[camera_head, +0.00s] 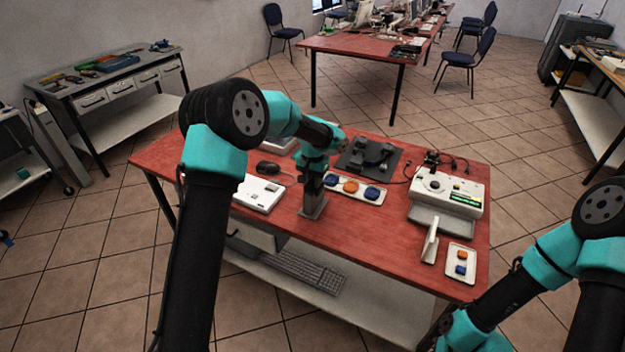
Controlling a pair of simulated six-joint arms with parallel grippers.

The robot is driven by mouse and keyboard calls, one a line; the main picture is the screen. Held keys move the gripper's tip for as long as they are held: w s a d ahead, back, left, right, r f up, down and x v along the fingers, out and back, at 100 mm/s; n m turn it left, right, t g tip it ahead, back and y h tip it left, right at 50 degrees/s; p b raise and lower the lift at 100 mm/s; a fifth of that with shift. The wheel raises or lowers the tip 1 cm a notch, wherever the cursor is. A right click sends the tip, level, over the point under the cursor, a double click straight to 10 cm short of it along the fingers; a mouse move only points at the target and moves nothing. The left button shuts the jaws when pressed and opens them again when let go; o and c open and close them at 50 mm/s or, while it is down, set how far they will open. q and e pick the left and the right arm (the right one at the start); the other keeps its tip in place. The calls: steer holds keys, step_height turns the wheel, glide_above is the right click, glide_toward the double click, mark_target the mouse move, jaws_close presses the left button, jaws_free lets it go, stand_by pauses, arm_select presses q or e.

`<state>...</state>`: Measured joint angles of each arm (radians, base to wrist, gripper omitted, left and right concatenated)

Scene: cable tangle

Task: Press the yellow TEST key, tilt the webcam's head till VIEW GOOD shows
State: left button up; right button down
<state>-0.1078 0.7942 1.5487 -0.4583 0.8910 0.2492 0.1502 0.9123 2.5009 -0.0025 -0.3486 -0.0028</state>
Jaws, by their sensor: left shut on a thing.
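A white unit (450,190) with a dark knob and a small black device on top (433,160), which may be the webcam, stands at the table's right. A green strip (466,199) shows on its front, its words too small to read. I cannot make out which key is the yellow TEST key. A white plate with an orange and a blue key (461,262) lies near the front right corner. My left gripper (313,207) points down over the middle of the table, left of the unit, shut on a small grey thing that I cannot identify. My right gripper is out of view.
A white tray with blue and orange discs (356,188) lies right of my left gripper. A black pad (368,157) is behind it. A white box (257,193) and a dark mouse (268,168) are at left. An upright white piece (429,242) stands before the unit.

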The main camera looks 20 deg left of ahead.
arm_select(q)
steer(key=shift+c, duration=0.9)
steer(key=shift+y, duration=0.4)
steer(key=shift+d+y, duration=0.15)
steer(key=shift+y, duration=0.25)
steer(key=o, duration=0.9)
